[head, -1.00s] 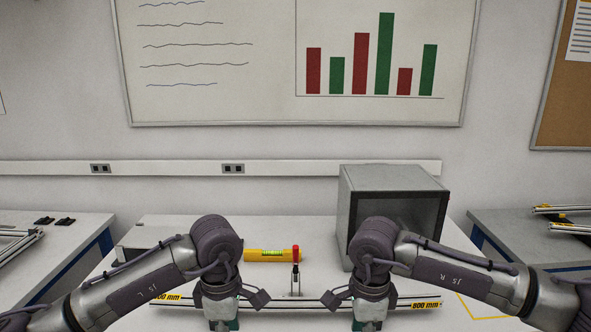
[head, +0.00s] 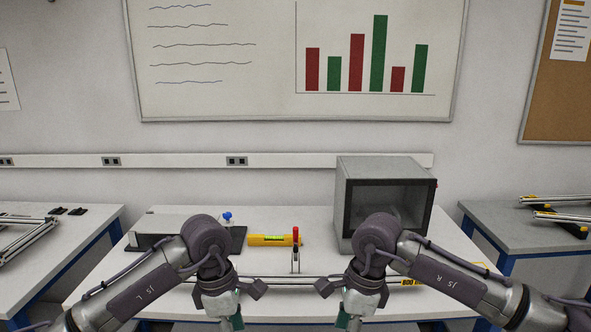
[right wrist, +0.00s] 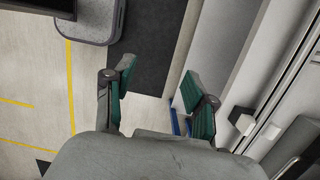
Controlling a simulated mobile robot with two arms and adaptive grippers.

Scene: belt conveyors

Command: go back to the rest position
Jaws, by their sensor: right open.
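My left gripper (head: 235,322) hangs at the bottom edge of the head view, in front of the table's near edge. Only part of its teal fingers shows, so its opening cannot be told. My right gripper (head: 348,320) hangs beside it to the right, also cut off by the bottom edge. In the right wrist view its two teal fingers (right wrist: 158,92) are wide apart with nothing between them. Floor and a table edge show beyond them.
The white table (head: 300,263) bears a grey open-fronted box (head: 385,170), a yellow cylinder (head: 268,240), a red-handled clamp (head: 296,240) and an aluminium profile (head: 285,280) along the front. Side tables stand left (head: 85,235) and right (head: 510,238).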

